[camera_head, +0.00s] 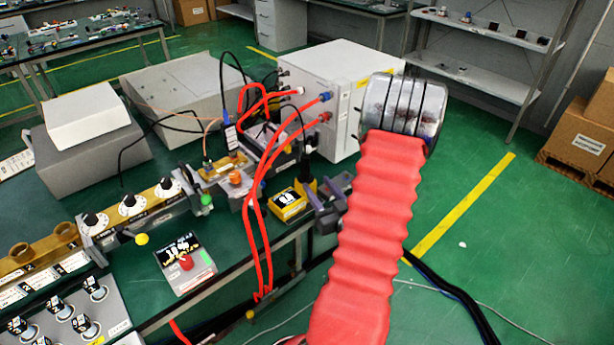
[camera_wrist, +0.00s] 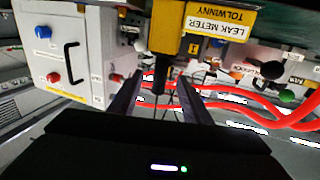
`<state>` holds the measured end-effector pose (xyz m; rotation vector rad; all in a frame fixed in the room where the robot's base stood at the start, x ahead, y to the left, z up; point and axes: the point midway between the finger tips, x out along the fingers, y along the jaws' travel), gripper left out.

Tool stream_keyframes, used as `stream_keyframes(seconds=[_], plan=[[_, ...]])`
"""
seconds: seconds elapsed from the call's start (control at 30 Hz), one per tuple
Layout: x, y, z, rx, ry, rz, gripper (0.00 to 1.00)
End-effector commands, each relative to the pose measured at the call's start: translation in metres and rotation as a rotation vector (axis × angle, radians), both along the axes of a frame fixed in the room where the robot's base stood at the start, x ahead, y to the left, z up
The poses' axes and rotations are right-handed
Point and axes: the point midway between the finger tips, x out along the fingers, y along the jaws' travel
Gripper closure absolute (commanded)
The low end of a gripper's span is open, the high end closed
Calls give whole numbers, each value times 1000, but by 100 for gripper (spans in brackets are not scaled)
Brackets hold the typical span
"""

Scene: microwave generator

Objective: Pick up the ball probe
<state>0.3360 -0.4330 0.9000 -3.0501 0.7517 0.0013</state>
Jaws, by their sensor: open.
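A yellow-and-black upright piece (camera_wrist: 168,28), which may be the ball probe, stands beside the yellow leak meter (camera_wrist: 222,22) in the wrist view. Its black lower part and thin cables show between my fingers; I cannot make out a ball or whether the fingers touch it. In the head view a small yellow part (camera_head: 306,187), probably the same piece, shows just behind the leak meter (camera_head: 288,203). My gripper (camera_wrist: 160,80) is open, its two dark fingers apart and pointing at this piece. In the head view my gripper (camera_head: 320,204) is at the bench edge, right of the meter.
A white cabinet (camera_head: 318,75) with red and blue plugs stands behind. Red hoses (camera_head: 257,200) loop down in front of the bench (camera_head: 120,262). A small box with a red button (camera_head: 184,262) and a knob panel lie left.

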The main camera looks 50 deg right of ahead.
Motion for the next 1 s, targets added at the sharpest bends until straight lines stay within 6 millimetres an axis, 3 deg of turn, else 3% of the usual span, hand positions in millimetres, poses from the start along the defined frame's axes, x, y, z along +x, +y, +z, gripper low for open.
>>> stream_keyframes(seconds=[0.5, 1.0], plan=[[64, -32, 0, -1, 0, 2, 56], [72, -36, 0, 0, -1, 2, 56]])
